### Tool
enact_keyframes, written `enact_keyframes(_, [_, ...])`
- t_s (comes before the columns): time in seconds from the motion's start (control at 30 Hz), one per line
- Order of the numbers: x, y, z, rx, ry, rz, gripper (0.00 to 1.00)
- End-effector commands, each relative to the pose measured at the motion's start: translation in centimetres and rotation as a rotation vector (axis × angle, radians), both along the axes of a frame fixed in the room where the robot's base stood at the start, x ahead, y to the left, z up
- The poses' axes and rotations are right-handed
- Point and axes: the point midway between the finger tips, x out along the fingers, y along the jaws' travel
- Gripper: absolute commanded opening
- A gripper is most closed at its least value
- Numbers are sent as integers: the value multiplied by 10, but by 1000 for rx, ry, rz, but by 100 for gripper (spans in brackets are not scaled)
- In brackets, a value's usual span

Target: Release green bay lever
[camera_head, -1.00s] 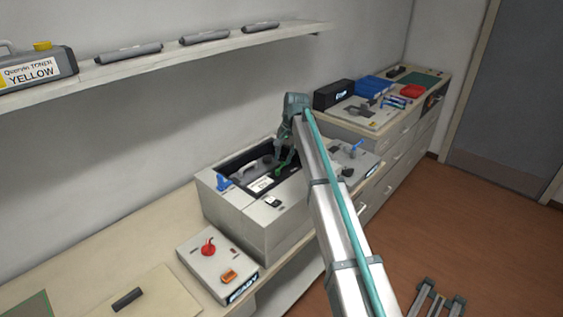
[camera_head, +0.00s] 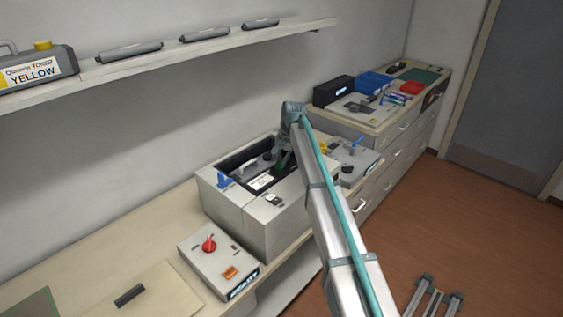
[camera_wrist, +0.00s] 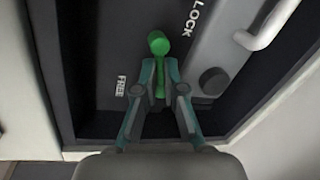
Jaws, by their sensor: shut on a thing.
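The green bay lever (camera_wrist: 158,45) stands between the fingers of my gripper (camera_wrist: 161,75) in the wrist view. My gripper is shut on its stem, and its round green knob shows beyond the fingertips. The lever points up in that view, between the label FREE on the left and the label LOCK on the upper right. In the head view my gripper (camera_head: 283,158) reaches down into the open bay of the grey printer (camera_head: 236,215). The lever is mostly hidden there by the fingers.
A control box with a red knob (camera_head: 209,244) sits in front of the printer on the left. Another box with a blue lever (camera_head: 357,143) stands to the right.

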Motion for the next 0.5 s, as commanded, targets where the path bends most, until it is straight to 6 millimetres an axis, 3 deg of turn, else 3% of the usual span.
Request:
enact_keyframes(0.17, [-1,-1,0,0,0,-20,0])
enact_keyframes(0.5, [-5,-6,-1,0,-1,-258,0])
